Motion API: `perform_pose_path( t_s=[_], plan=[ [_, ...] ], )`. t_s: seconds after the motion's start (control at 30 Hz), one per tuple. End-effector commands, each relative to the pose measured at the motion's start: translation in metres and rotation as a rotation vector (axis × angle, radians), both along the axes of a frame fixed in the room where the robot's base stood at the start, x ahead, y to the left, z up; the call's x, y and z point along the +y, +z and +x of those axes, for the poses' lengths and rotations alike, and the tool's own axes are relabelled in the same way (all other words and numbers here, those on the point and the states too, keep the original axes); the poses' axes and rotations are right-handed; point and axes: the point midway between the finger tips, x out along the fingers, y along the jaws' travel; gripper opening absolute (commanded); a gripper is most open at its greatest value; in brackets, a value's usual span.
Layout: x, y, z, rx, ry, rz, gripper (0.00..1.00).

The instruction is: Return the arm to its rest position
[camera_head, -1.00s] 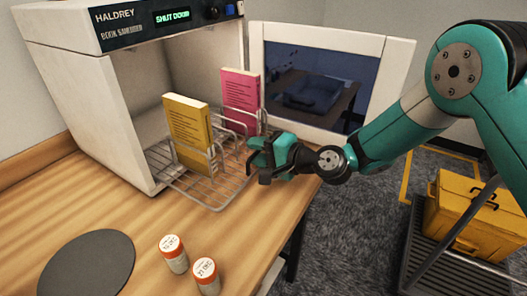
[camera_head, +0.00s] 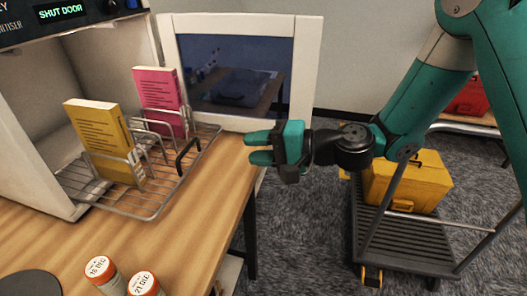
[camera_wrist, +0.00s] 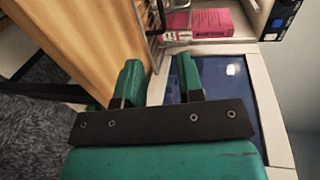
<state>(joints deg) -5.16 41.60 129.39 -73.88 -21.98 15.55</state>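My gripper (camera_head: 262,147) is in the air just right of the table's edge, in front of the open door of the book sanitiser. Its two green fingers are apart with nothing between them. They also show in the wrist view (camera_wrist: 158,78), parted and empty. My arm reaches in from the upper right, bent at the elbow. A yellow book (camera_head: 103,140) and a pink book (camera_head: 160,100) stand upright in the wire rack (camera_head: 152,207), left of my gripper. The pink book also shows in the wrist view (camera_wrist: 212,23).
The sanitiser (camera_head: 30,165) shows "SHUT DOOR"; its door (camera_head: 308,70) stands open behind my gripper. Two white-topped jars (camera_head: 100,268) (camera_head: 143,284) stand on the wooden table (camera_head: 212,205). A cart (camera_head: 398,235) with a yellow case (camera_head: 412,183) is at the right. Carpet lies between.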

Motion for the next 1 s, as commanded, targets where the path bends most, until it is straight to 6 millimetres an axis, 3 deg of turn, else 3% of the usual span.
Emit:
perform_pose_path(
  t_s=[0.13,0.47,0.57,0.67,0.77,0.87,1.0],
  plan=[
    [-0.009,0.002,-0.003,0.001,0.000,0.000,0.35],
    [-0.009,0.003,-0.004,-0.002,0.004,-0.003,0.35],
    [-0.006,0.013,-0.013,-0.031,0.044,-0.037,0.35],
    [-0.002,0.034,-0.036,-0.102,0.150,-0.136,0.35],
    [-0.004,0.058,-0.073,-0.199,0.302,-0.299,0.35],
    [-0.018,0.077,-0.111,-0.283,0.448,-0.493,0.35],
    [-0.053,0.099,-0.158,-0.348,0.602,-0.748,0.35]
  ],
)
